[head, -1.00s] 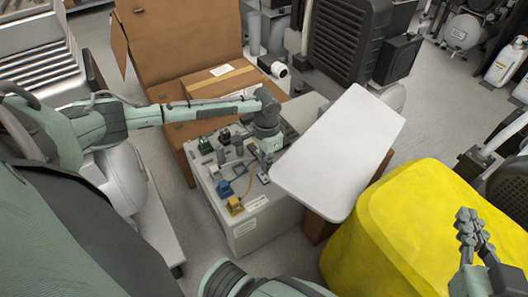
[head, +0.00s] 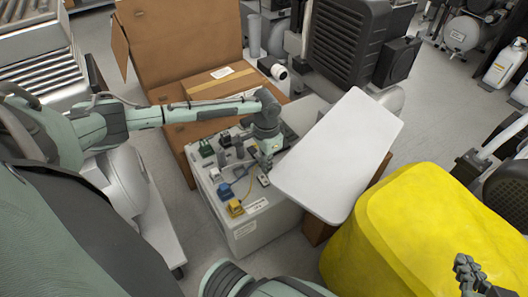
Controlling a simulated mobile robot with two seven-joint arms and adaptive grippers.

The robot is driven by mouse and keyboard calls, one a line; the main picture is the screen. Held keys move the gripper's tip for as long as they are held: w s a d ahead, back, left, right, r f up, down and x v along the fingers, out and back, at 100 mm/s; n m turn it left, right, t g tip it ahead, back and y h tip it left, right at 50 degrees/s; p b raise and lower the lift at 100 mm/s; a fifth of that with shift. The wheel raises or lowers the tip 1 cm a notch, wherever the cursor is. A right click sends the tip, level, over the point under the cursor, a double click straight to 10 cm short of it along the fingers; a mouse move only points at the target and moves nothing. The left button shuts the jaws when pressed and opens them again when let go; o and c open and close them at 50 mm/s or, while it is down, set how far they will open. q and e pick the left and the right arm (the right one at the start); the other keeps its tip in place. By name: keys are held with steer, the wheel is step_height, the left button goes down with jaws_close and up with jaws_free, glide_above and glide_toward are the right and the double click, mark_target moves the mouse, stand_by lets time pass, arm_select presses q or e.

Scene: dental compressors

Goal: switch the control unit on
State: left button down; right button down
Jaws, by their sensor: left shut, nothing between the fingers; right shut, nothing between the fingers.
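The control unit (head: 247,236) is a pale grey box with black, green, blue and yellow connectors and small fittings on its top panel. My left gripper (head: 265,166) points down at the right part of that panel and is shut and empty. A small grey-black fitting (head: 263,180) sits just in front of its fingertips; I cannot tell whether they touch. The switch itself is too small to make out, and the gripper hides part of the panel. My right gripper (head: 468,270) is at the lower right, far from the unit, shut and empty.
A white board (head: 338,155) lies close to the right of the unit. A yellow covered bulk (head: 415,235) stands further right. An open cardboard box (head: 185,60) stands behind the unit. A white tank (head: 125,185) is to the left.

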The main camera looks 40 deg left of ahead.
arm_select(q)
steer(key=shift+r+p, duration=0.3)
steer(key=shift+p, duration=0.05)
arm_select(e)
steer(key=shift+g+h, duration=0.6)
steer(key=shift+g, duration=0.3)
steer(key=shift+s+d+f, duration=1.1)
steer(key=shift+d+f, duration=0.15)
steer(key=shift+d, duration=0.05)
arm_select(q)
steer(key=shift+r+p, duration=0.3)
steer(key=shift+p, duration=0.05)
arm_select(e)
steer(key=shift+s+d+f+m+g+h, duration=0.15)
steer(key=shift+s+d+f+g+h, duration=0.1)
steer(key=shift+s+d+f+g, duration=0.4)
steer(key=shift+s+d+f+m+g+h, duration=0.15)
steer(key=shift+s+d+f+g+h, duration=0.15)
steer(key=shift+s+d, duration=0.45)
steer(key=shift+w+a+r, duration=0.1)
steer(key=shift+r, duration=0.1)
